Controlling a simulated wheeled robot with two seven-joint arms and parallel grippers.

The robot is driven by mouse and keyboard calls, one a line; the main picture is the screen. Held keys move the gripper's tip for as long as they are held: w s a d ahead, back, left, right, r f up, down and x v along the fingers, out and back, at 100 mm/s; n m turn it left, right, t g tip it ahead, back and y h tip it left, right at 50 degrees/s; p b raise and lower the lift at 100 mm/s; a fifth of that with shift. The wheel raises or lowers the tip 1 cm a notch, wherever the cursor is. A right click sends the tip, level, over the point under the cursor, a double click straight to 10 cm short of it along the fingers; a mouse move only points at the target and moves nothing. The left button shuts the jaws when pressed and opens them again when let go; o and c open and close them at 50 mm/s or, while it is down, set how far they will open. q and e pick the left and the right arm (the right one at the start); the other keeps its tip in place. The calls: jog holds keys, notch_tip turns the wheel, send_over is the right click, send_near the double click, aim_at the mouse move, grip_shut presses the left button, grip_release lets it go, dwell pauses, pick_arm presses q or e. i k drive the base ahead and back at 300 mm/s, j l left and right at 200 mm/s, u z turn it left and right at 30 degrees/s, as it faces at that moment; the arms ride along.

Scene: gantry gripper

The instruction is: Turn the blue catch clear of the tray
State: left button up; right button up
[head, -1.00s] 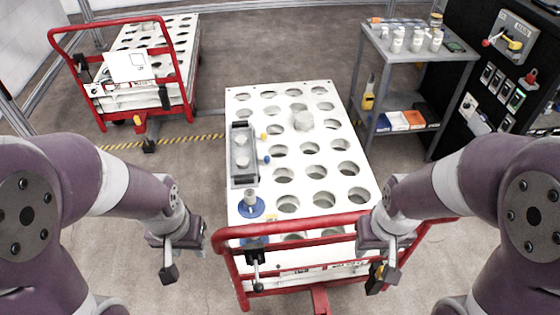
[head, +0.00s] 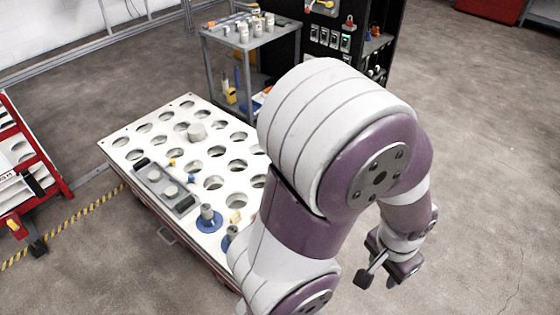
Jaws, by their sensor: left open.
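The blue catch (head: 191,178) is a small blue knob at the right long side of the grey tray (head: 163,184). A yellow catch (head: 172,161) sits farther back on the same side. The tray has black ends and holds two round pale pieces. It lies on the left part of the white top with holes (head: 219,167). The blue catch is too small to tell whether it overlaps the tray edge. My left gripper (head: 378,279) is open and empty at the lower right, well away from the tray and over the floor. My right gripper is out of view.
A grey cylinder on a blue disc (head: 208,222) stands near the tray's near end. A grey shelf (head: 215,45) with white containers stands behind. A red cart (head: 45,170) is at the left edge. My left arm hides the top's right side. Floor at right is clear.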

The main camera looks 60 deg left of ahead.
aim_at(191, 177)
jog(key=k+j+z, duration=0.2)
jog(key=z, duration=0.2)
jog(key=k+j+z, duration=0.1)
jog(key=z, duration=0.3)
jog(key=k+z, duration=0.5)
jog(key=z, duration=0.3)
jog(key=k+j+u, duration=0.65)
jog(key=j, duration=0.25)
jog(key=k+j+u, duration=0.2)
jog(key=j, duration=0.15)
jog(key=k+j+u, duration=0.2)
jog(key=j, duration=0.2)
jog(key=j+u, duration=0.25)
jog(key=j, duration=0.25)
jog(key=j+u, duration=0.3)
jog(key=j, duration=0.15)
jog(key=i, duration=0.05)
